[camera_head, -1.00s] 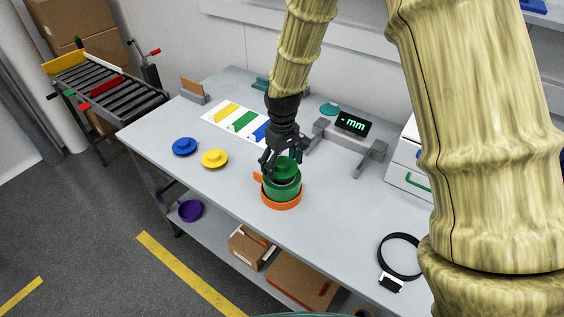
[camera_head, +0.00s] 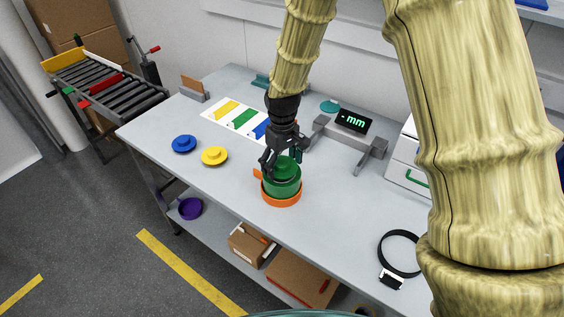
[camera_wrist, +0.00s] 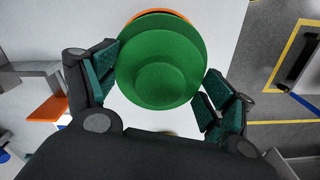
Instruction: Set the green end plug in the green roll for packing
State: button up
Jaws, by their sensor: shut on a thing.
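The green end plug (camera_head: 286,166), a disc with a raised round knob, is at the top of the green roll (camera_head: 283,188). The roll stands upright in an orange ring-shaped holder (camera_head: 282,203) on the grey table. My gripper (camera_head: 283,163) is shut on the plug, with its fingers on either side.
A blue plug (camera_head: 184,144) and a yellow plug (camera_head: 215,156) lie to the left on the table. A colour-striped sheet (camera_head: 219,117) and a grey gauge with a "mm" display (camera_head: 353,121) are behind. A black strap ring (camera_head: 400,240) lies at front right.

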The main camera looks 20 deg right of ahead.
jog(key=shift+f, duration=0.6)
jog(key=o, duration=0.8)
jog(key=shift+r, duration=0.1)
notch_tip(320, 180, up, 12)
jog(key=shift+f, duration=0.1)
dwell(0.4)
dwell(0.5)
